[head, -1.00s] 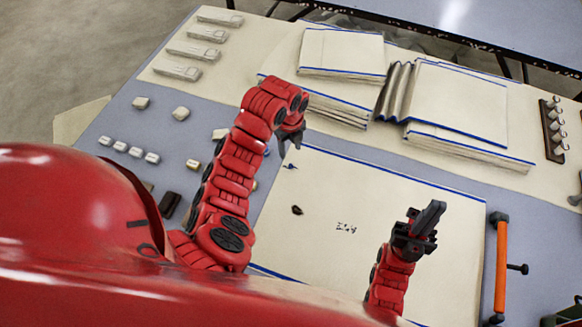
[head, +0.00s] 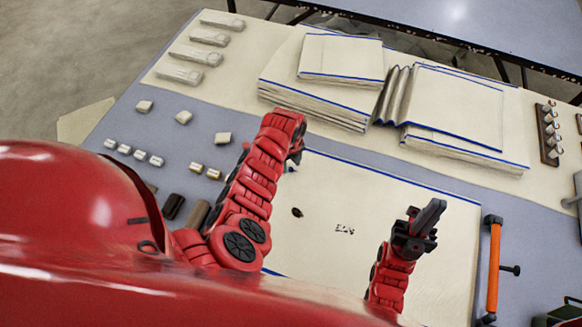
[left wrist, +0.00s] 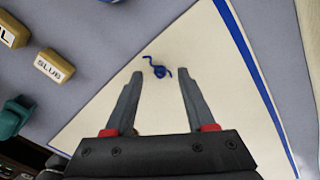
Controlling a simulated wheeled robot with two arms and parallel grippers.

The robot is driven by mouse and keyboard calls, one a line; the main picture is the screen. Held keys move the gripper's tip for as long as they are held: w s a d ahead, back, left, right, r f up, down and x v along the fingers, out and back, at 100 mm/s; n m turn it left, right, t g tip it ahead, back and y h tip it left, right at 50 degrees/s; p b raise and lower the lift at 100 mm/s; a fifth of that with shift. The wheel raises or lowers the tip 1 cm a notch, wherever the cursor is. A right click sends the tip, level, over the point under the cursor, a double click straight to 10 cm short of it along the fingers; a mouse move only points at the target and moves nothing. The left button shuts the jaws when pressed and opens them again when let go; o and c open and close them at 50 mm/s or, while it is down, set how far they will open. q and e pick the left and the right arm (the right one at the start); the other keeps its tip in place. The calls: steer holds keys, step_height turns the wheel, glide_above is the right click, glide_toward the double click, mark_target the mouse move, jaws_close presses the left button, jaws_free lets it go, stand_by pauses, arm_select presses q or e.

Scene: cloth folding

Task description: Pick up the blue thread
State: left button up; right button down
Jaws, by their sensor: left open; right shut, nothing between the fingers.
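The blue thread (left wrist: 158,67) is a small curled piece lying on the cream cloth (left wrist: 115,105) with a blue edge. In the left wrist view it lies just beyond and between the fingertips of my left gripper (left wrist: 160,74), which is open and empty. In the head view my left gripper (head: 296,152) is partly hidden behind its own arm, over the far left part of the cloth (head: 390,205). My right gripper (head: 428,218) is shut and empty above the right part of the cloth.
A dark spot (head: 297,212) and small dark marks (head: 344,230) are on the cloth. Folded cloth stacks (head: 455,105) lie behind it. An orange-handled tool (head: 494,268) lies at the right. A block marked SLUB (left wrist: 54,66) lies left of the cloth.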

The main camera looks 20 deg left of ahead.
arm_select(q)
steer(key=shift+f, duration=0.5)
jaws_close()
steer(key=shift+r, duration=0.2)
